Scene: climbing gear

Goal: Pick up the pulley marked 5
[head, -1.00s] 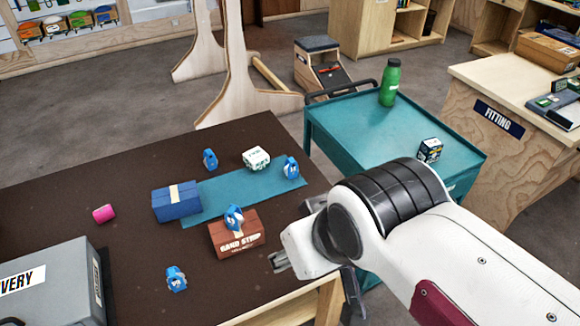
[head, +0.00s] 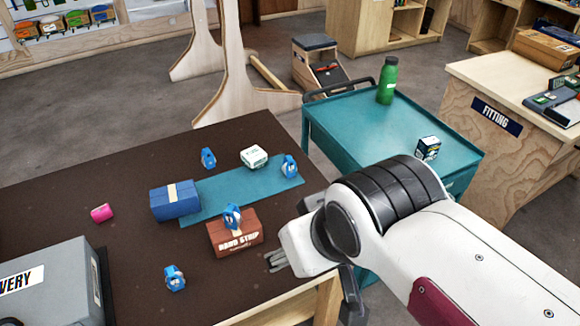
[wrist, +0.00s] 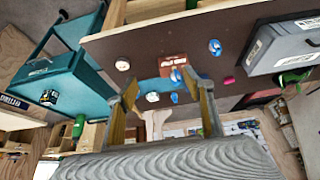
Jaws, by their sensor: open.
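Several blue pulleys are on the brown table. One (head: 209,158) stands at the back, one (head: 289,167) on the right end of the teal mat, one (head: 232,217) on top of the reddish-brown box, and one (head: 174,278) near the front. Their numbers are too small to read, so I cannot tell which is marked 5. My gripper (head: 278,260) is open and empty, right of the reddish-brown box by the table's edge. In the wrist view, its fingers (wrist: 168,88) are spread apart, with the table beyond.
The reddish-brown box (head: 236,240) and a blue box (head: 175,202) stand by the teal mat (head: 222,196). A teal cart (head: 365,125) holds a green bottle (head: 388,82).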

